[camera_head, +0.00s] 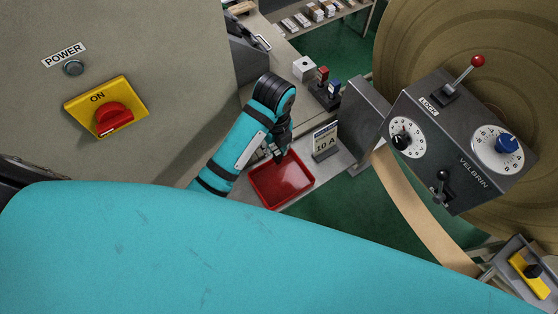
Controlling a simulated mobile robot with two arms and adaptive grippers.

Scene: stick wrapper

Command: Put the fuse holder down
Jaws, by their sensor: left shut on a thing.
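My left gripper (279,156) points down over the upper left part of a shallow red tray (284,196). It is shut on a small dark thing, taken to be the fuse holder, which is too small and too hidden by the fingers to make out. I cannot tell whether it touches the tray floor. The visible part of the tray looks empty. My right gripper is not in view.
A "10 A" sign (325,141) stands right of the tray. Behind are a black block with red and blue parts (326,89) and a white box (304,68). A grey control box (455,135) with knobs and levers is at right. A yellow power switch (105,106) is at left.

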